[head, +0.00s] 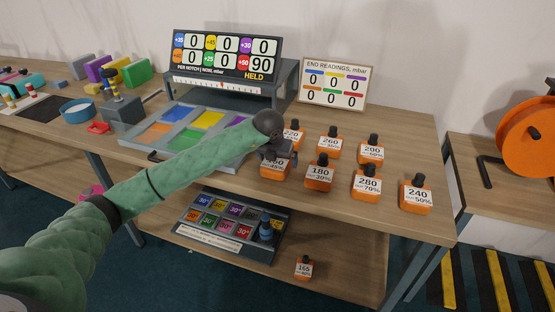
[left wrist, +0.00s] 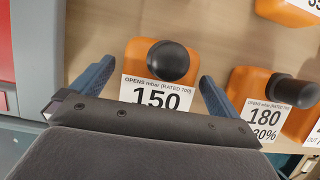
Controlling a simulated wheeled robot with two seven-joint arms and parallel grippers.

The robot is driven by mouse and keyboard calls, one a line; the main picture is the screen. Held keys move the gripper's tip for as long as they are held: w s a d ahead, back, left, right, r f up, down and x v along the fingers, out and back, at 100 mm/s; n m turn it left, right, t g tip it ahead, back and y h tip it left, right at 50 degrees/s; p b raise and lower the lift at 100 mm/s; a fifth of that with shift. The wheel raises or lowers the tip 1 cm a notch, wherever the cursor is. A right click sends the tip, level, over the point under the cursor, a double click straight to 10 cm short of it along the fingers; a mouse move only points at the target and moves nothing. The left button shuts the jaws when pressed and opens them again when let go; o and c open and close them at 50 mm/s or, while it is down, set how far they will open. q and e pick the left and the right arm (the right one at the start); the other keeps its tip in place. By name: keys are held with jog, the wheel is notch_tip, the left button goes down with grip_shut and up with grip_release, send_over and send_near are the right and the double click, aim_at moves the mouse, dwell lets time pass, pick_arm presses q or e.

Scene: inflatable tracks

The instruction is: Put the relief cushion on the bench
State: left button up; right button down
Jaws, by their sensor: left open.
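Several orange relief cushions with black knobs and white number labels stand on the right of the bench (head: 405,133). My left gripper (head: 277,153) is open above the 45% cushion (head: 268,172) at the near left of the group. In the left wrist view this cushion (left wrist: 145,52) reads 150, and its black knob lies between my open fingers (left wrist: 157,73), with no clear contact. The 180 cushion (head: 319,178) is just right of it. A cushion marked 165 (head: 303,268) stands alone on the lower shelf. My right gripper is not in view.
The tray with coloured squares (head: 135,143) lies left of the cushions, partly behind my left arm. A display (head: 225,58) reading 90 HELD and an END READINGS board (head: 333,83) stand behind. A dark panel (head: 190,218) sits on the lower shelf.

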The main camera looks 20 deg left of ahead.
aim_at(273, 167)
pick_arm(q)
jog(key=v, duration=0.2)
jog(key=shift+s+r+b, duration=0.15)
jog(key=shift+r+b, duration=0.15)
jog(key=shift+b, duration=0.05)
jog(key=b+v, duration=0.1)
jog(key=v, duration=0.8)
jog(key=shift+b, duration=0.35)
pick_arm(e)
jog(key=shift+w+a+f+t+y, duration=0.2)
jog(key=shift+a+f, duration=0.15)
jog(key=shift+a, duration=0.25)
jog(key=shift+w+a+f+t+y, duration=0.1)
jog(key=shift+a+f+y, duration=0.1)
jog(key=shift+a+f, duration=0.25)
